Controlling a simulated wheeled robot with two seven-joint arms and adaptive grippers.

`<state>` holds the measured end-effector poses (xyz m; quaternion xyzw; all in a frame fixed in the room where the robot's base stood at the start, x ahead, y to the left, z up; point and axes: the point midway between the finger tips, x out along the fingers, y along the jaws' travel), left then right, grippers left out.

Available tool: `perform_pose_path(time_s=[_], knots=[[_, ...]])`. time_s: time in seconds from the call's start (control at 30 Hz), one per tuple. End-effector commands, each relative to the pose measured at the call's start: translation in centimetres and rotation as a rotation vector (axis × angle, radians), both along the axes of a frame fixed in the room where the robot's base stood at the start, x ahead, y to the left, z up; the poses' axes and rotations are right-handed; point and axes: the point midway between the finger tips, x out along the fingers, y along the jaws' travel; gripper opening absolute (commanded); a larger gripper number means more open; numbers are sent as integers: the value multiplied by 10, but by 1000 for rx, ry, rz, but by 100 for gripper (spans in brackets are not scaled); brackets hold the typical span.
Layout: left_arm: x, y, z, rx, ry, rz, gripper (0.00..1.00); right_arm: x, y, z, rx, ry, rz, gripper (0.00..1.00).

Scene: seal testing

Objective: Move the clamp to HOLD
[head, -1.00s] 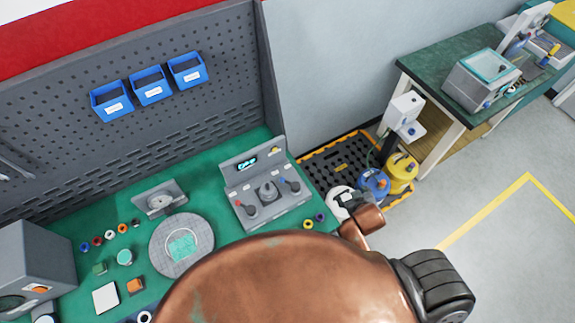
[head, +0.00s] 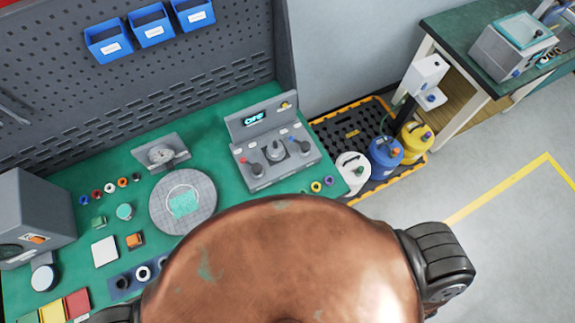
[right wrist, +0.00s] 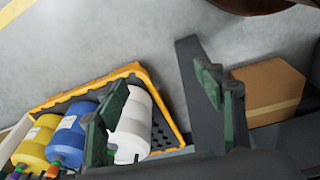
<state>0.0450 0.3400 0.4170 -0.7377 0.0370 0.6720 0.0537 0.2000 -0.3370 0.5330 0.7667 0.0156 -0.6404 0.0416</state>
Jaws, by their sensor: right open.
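A grey test unit (head: 273,143) stands at the back right of the green bench in the head view. Its small lit display (head: 254,119) appears to read OFF. Its sloped top carries a central round fixture (head: 275,149), a red-marked control (head: 252,168) on the left and a blue-marked control (head: 295,146) on the right. I cannot tell which part is the clamp, and any HOLD marking is too small to read. My right gripper (right wrist: 162,90) is open and empty in the right wrist view, away from the unit. My left gripper is not in view.
Colored rings, a round plate (head: 170,218) and a gauge (head: 160,154) are left of the unit. A yellow-edged floor tray (head: 352,133) holds several containers beside the bench. A cardboard box (right wrist: 268,90) is right of my right gripper. My copper-colored body hides the bench front.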

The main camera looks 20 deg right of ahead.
Motion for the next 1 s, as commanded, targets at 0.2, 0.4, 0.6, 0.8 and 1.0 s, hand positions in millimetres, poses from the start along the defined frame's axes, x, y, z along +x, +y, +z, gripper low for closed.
perform_pose_path(time_s=[0.2,0.4,0.6,0.8,1.0], knots=[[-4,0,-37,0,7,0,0,-90,1,-121,4,65,27,62],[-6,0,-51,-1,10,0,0,-145,-1,-162,6,92,43,62],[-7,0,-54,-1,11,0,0,-162,-4,-169,5,98,48,62],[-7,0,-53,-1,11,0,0,-162,-4,-169,6,98,47,62],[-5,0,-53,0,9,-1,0,-162,-4,-169,6,99,47,49]])
